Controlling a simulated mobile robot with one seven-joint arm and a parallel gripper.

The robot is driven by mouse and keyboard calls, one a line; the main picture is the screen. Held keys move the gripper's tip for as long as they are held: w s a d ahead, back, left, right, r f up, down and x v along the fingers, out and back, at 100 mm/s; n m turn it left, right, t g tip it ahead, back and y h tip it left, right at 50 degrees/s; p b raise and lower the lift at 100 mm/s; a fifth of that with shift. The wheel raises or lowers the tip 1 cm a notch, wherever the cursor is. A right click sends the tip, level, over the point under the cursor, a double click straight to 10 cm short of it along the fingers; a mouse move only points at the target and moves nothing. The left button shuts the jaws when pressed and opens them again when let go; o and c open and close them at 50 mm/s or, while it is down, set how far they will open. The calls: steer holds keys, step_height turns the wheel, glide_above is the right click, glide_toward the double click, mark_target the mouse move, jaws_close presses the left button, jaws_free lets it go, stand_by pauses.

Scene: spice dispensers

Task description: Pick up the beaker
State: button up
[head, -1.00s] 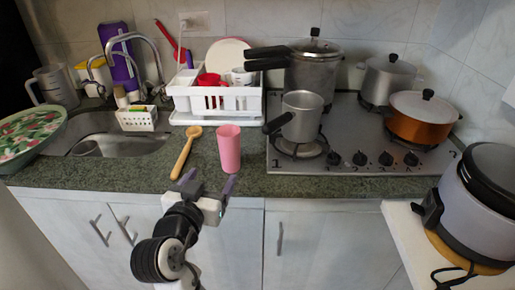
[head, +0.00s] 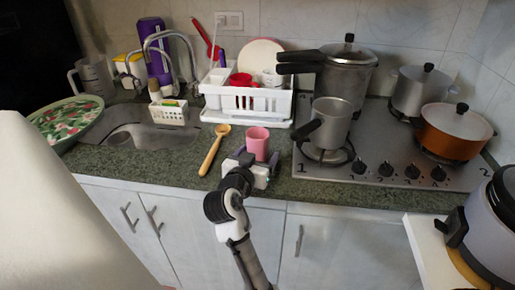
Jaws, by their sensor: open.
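The beaker, a pink cup (head: 257,140), stands upright on the dark green counter near its front edge, right of a wooden spoon. My gripper (head: 256,157) is open, with one finger on the left and one on the right of the beaker's lower part. The palm is in front and hides the beaker's base. I cannot tell whether the fingers touch it.
The wooden spoon (head: 213,150) lies close on the left. A white dish rack (head: 245,103) stands behind. The gas stove (head: 395,172) with a metal pot (head: 330,122) is on the right, and the sink (head: 140,134) on the left.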

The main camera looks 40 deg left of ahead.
steer(key=shift+w+f, duration=0.1)
steer(key=shift+w, duration=0.05)
steer(key=c, duration=1.1)
